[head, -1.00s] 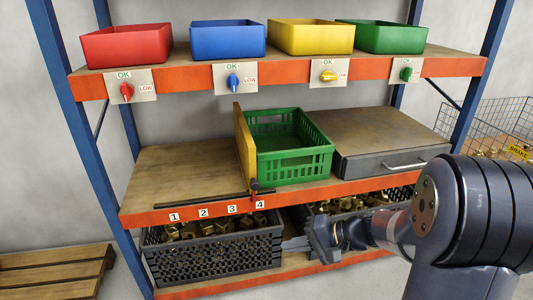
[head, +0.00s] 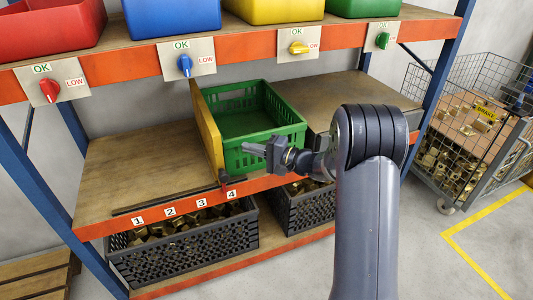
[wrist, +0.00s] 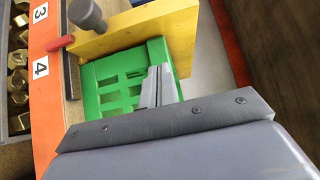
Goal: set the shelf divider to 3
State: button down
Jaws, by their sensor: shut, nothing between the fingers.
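The shelf divider is an upright yellow board (head: 207,130) on the middle shelf, beside the left wall of the green crate (head: 268,155). It shows in the wrist view (wrist: 150,30) with its dark knob (wrist: 88,15) at the front end. A red pointer (wrist: 60,43) on it lies between labels 3 (wrist: 40,13) and 4 (wrist: 40,67); in the head view it looks close to label 4 (head: 231,194). My gripper (head: 247,149) is shut and empty, in front of the crate, to the right of the divider's knob and apart from it. Its fingers show in the wrist view (wrist: 156,86).
Labels 1 (head: 138,221) and 2 (head: 170,212) lie along the orange shelf edge to the left. The middle shelf (head: 130,165) is bare left of the divider. Black crates (head: 190,255) of brass parts stand below. A wire cart (head: 475,140) stands at right.

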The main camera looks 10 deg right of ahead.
jog(key=shift+s+a, duration=0.15)
jog(key=shift+a, duration=2.55)
jog(key=shift+b, duration=0.35)
jog(key=s+a+b, duration=0.2)
jog(key=a+b, duration=0.3)
jog(key=a, duration=0.2)
jog(key=shift+a, duration=0.25)
jog(key=shift+s, duration=0.1)
jog(key=d, duration=0.1)
jog(key=d+b, duration=0.1)
jog(key=d, duration=0.3)
jog(key=shift+w+d, duration=0.1)
jog(key=shift+w, duration=0.3)
jog(key=p+v, duration=0.1)
jog(key=v, duration=0.7)
jog(key=shift+s+d, duration=0.2)
jog(key=shift+s, duration=0.15)
